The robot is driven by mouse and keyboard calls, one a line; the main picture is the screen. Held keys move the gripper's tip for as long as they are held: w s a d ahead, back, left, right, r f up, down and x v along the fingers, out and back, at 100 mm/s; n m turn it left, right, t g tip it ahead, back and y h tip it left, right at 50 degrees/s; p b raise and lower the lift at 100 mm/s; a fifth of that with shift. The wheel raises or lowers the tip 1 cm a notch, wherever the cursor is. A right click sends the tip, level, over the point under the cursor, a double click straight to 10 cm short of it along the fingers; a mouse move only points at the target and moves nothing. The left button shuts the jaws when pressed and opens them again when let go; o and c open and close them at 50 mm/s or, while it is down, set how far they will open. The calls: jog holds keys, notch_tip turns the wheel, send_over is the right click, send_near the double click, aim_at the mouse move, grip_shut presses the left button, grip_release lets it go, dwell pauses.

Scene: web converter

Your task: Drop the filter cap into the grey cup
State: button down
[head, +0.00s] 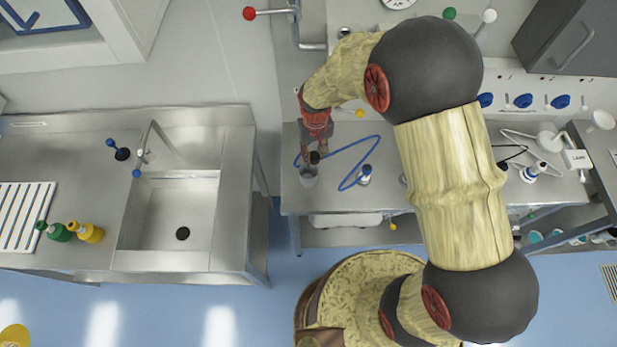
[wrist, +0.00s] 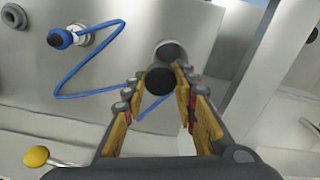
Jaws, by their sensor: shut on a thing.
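My gripper (wrist: 158,98) is shut on the filter cap (wrist: 160,80), a small dark round piece held between the fingertips in the wrist view. In the head view the dark cap (head: 314,157) shows just below my red gripper (head: 317,150). The grey cup (head: 308,176) stands on the steel bench near its left front edge. In the wrist view the cup's round opening (wrist: 170,52) lies just beyond the cap, which overlaps part of its rim. I cannot tell the height of the cap above the cup.
A blue hose (head: 352,167) loops over the bench to a fitting (head: 364,175) right of the cup. A yellow knob (wrist: 37,156) shows at lower left in the wrist view. A sink (head: 190,205) stands left, beyond a gap. Lab equipment (head: 575,158) stands at the bench's right end.

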jog(key=shift+f+b, duration=0.3)
jog(key=shift+f, duration=0.65)
jog(key=c, duration=1.3)
grip_release()
jog(key=shift+c, duration=0.2)
jog(key=shift+r, duration=0.15)
notch_tip(320, 180, up, 12)
